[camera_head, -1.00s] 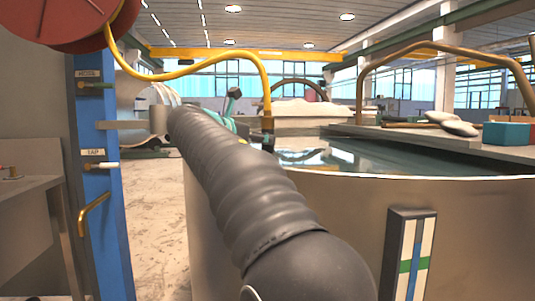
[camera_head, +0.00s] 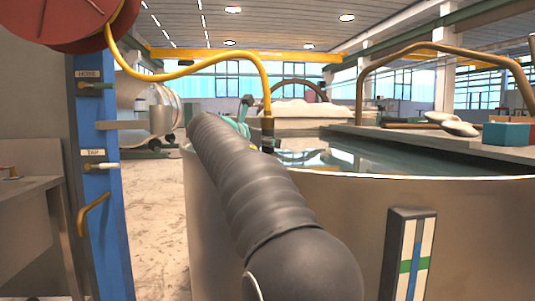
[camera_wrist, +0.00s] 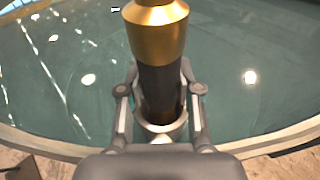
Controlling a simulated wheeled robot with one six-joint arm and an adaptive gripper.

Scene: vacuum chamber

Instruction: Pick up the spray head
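The spray head (camera_head: 267,128) hangs upright from the end of the yellow hose, above the rim of the water tank. In the wrist view the spray head (camera_wrist: 157,40) shows a brass collar on a dark cylinder, with a pale ring at its lower end. My gripper (camera_wrist: 159,75) has one finger on each side of the dark cylinder. The fingers look spread, with narrow gaps beside the cylinder, so it is open around the spray head. In the head view my arm hides most of the gripper.
The round tank (camera_head: 460,230) holds water and fills the right side. A blue post (camera_head: 100,210) with labelled taps and a red hose reel (camera_head: 70,20) stand at left. Open floor lies between.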

